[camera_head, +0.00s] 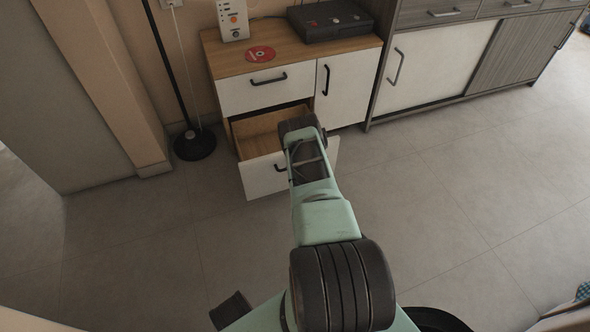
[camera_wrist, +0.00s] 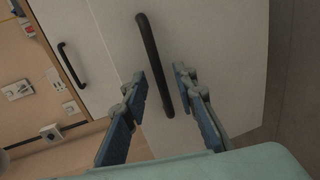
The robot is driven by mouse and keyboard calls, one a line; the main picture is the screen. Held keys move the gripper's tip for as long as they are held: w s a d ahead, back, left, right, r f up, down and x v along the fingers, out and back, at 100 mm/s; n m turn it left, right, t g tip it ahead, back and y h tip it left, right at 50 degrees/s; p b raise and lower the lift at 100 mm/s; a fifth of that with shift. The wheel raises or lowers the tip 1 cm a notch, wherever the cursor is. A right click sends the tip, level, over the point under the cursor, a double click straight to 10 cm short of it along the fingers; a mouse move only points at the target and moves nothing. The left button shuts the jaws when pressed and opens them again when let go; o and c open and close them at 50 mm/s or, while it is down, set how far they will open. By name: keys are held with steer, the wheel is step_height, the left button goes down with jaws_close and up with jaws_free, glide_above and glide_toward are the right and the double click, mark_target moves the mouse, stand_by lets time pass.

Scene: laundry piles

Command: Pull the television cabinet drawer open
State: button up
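The television cabinet (camera_head: 290,57) has a wooden top and white fronts. Its lower drawer (camera_head: 258,180) is pulled out, with the wooden inside showing; it appears empty where visible. The upper drawer (camera_head: 240,93) is shut. In the wrist view, the lower drawer's dark bar handle (camera_wrist: 150,50) stands on a white front (camera_wrist: 215,40). My gripper (camera_wrist: 161,74) has its two fingers apart, one on each side of this handle, with gaps visible. In the head view my arm and wrist cover the fingers and part of the drawer.
A cabinet door (camera_head: 345,88) to the right is shut. A red disc (camera_head: 260,54), a white box (camera_head: 232,20) and a black device (camera_head: 330,19) are on top. A lamp stand (camera_head: 194,144) is at the left. A grey sideboard (camera_head: 440,63) stands at the right. The floor in front is clear.

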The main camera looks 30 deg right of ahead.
steer(key=o, duration=0.7)
steer(key=r, duration=0.8)
steer(key=shift+w+d+r, duration=0.1)
steer(key=shift+w+r, duration=0.05)
steer(key=shift+w, duration=0.05)
steer(key=shift+r, duration=0.6)
steer(key=c, duration=0.7)
steer(key=shift+s+r, duration=0.15)
steer(key=shift+r, duration=0.2)
